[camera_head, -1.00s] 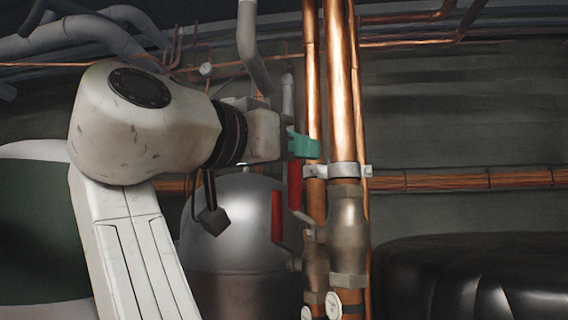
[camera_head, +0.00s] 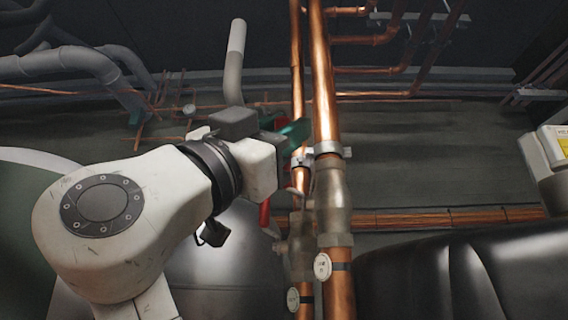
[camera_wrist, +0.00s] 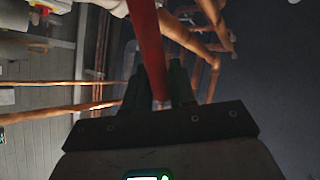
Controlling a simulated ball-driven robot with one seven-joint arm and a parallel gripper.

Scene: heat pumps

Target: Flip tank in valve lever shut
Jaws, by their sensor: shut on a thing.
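A red valve lever (camera_wrist: 150,45) runs down between the two dark fingers of my gripper (camera_wrist: 155,90) in the wrist view. The gripper is shut on it. Two brass-grey valve bodies, the nearer right one (camera_head: 332,205) and the left one (camera_head: 299,245), sit on the upright pipes. A red lever piece (camera_head: 265,213) shows below my gripper. I cannot read the tags to tell which valve is tank in.
Two upright copper pipes (camera_head: 325,80) stand right beside my gripper. A pipe clamp (camera_head: 328,149) sits above the right valve. White round tags (camera_head: 322,266) hang below the valves. A rounded grey tank (camera_head: 215,270) is behind my arm. A black bulky object (camera_head: 450,275) fills the lower right.

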